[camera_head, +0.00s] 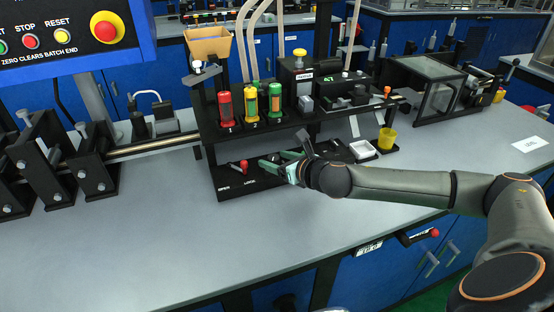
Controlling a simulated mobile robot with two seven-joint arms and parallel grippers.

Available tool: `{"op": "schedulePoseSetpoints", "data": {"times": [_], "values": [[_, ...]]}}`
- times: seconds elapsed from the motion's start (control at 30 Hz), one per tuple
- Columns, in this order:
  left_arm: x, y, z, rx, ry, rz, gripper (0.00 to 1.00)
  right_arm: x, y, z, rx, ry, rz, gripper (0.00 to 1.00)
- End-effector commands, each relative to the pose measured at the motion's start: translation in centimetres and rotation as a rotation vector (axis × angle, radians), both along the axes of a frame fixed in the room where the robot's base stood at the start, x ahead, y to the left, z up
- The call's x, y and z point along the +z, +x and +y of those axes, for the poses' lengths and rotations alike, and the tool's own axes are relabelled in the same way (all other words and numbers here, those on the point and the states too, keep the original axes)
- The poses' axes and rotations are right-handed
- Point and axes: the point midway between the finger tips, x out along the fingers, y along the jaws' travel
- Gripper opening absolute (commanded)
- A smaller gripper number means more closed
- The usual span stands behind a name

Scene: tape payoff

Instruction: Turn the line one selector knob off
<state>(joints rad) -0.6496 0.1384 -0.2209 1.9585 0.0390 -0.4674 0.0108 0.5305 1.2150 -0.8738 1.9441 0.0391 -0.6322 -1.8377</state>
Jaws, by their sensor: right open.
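I cannot make out for certain which part is the line one selector knob. A small red-ended part (243,165) lies or stands on the lower black shelf, with small white labels in front of it. Another red knob (434,232) sits on a black fitting at the bench's front edge, beside a white label (370,247) too small to read surely. My right gripper (280,165) is open over the lower shelf, just right of the red-ended part, with pale green fingers pointing left. Whether it touches anything is unclear. My left gripper is not in view.
The upper shelf (215,138) holds red, yellow and green bottles (250,103) and black devices. A yellow cup (387,140) and white tray (363,150) stand right of my gripper. A blue button panel (70,35) hangs at upper left. The front grey bench (150,240) is clear.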

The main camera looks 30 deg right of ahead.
Motion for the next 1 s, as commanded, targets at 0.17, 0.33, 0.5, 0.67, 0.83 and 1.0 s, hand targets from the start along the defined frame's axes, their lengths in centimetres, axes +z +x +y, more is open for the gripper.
{"op": "schedulePoseSetpoints", "data": {"times": [0.17,0.33,0.5,0.67,0.83,1.0], "values": [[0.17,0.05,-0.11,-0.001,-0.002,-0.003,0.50,0.00,0.01,0.01,0.000,0.000,0.000,0.69],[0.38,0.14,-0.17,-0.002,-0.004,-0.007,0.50,0.00,-0.01,0.00,0.000,0.000,0.000,0.52],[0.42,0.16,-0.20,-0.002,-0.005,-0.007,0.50,0.01,-0.02,-0.01,0.000,0.000,0.000,0.33],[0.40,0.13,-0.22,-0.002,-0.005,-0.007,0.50,0.00,-0.02,-0.02,0.000,0.000,0.000,0.15],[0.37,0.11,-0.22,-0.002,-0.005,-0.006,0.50,0.00,-0.03,-0.02,0.000,0.000,0.000,0.00],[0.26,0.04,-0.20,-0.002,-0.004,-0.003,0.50,0.00,-0.03,-0.02,-0.001,0.000,0.000,0.00]]}}
